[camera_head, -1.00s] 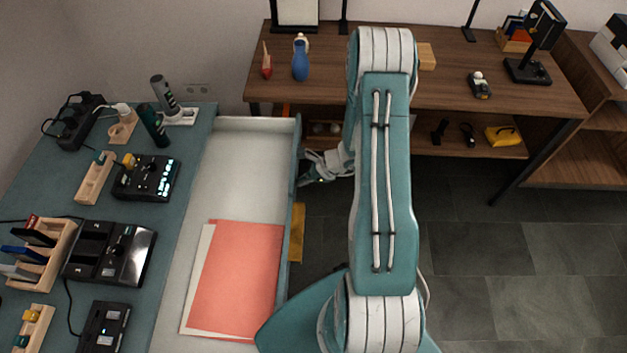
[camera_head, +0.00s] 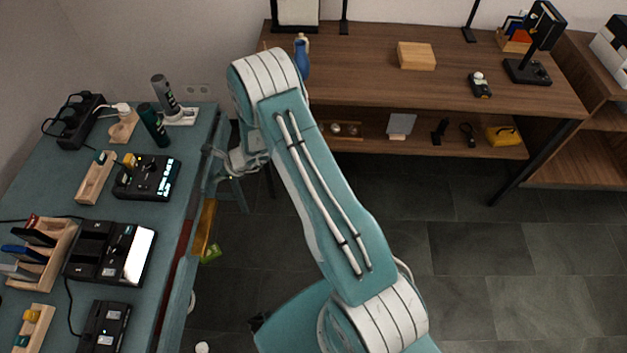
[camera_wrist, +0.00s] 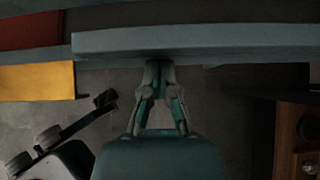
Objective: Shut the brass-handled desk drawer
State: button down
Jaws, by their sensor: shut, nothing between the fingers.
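The desk drawer has a teal front (camera_head: 178,312) close along the edge of the teal desk (camera_head: 150,222). A narrow dark-red strip (camera_head: 179,285) shows in the gap between them, so the drawer is slightly open. The yellow brass handle (camera_head: 205,228) is on the outer side of the front. My gripper (camera_head: 216,178) is at the far part of the front, beyond the handle. In the wrist view, my gripper's fingertips (camera_wrist: 158,66) are together and empty, against or very near the teal front (camera_wrist: 220,40). The handle (camera_wrist: 38,80) lies to their left. Exact contact is hard to see.
The desktop holds a black keypad device (camera_head: 147,178), a black charger (camera_head: 110,250), a wooden rack (camera_head: 42,255) and a dark green cylinder (camera_head: 153,125). A brown wooden table (camera_head: 370,82) stands at the back. The floor at right (camera_head: 480,260) is clear.

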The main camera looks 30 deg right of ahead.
aim_at(210, 174)
jog(key=shift+w+a, duration=0.45)
jog(key=shift+a, duration=0.2)
jog(key=shift+w+a, duration=0.4)
jog(key=shift+a, duration=0.2)
jog(key=shift+w+a, duration=0.1)
jog(key=shift+w, duration=0.05)
jog(key=shift+r, duration=0.1)
